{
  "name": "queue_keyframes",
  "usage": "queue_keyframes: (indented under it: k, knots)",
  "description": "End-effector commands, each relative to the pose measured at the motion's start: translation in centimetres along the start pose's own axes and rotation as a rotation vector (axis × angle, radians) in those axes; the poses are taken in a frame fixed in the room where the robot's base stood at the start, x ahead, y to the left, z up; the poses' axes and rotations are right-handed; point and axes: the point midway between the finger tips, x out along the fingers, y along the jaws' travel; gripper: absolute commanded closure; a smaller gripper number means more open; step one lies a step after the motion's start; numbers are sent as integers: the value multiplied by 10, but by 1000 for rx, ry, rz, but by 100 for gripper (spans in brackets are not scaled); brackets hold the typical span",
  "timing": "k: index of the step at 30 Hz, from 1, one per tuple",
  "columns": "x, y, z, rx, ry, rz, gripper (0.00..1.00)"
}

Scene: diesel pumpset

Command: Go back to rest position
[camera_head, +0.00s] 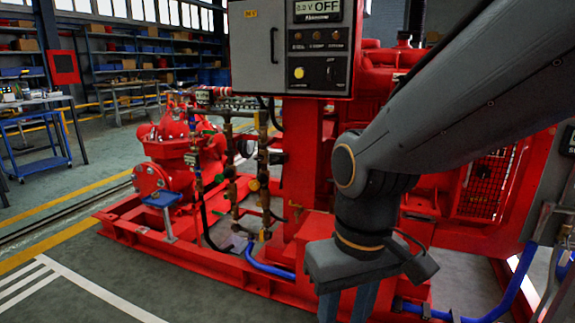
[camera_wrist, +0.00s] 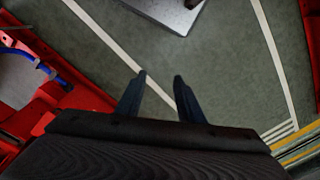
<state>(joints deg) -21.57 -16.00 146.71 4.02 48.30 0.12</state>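My arm reaches in from the right in the head view, across the front of the red pumpset (camera_head: 140,225). My gripper (camera_head: 347,308) points down at the lower middle of that view, and its fingertips are cut off by the bottom edge.
A grey control box (camera_head: 290,45) with a display reading OFF stands behind my arm. A blue hose (camera_head: 268,265) runs low along the red base. A blue trolley (camera_head: 35,145) and shelves (camera_head: 130,60) stand at the left. Floor (camera_head: 60,295) at lower left is clear.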

Motion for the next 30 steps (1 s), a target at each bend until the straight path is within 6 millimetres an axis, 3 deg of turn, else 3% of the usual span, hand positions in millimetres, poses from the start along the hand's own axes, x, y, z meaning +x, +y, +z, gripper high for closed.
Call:
queue_keyframes:
  k: [14, 30]
  knots:
    - [-40, 22, 3, 87, -1, 15, 66]
    - [-120, 77, 26, 276, -7, 43, 66]
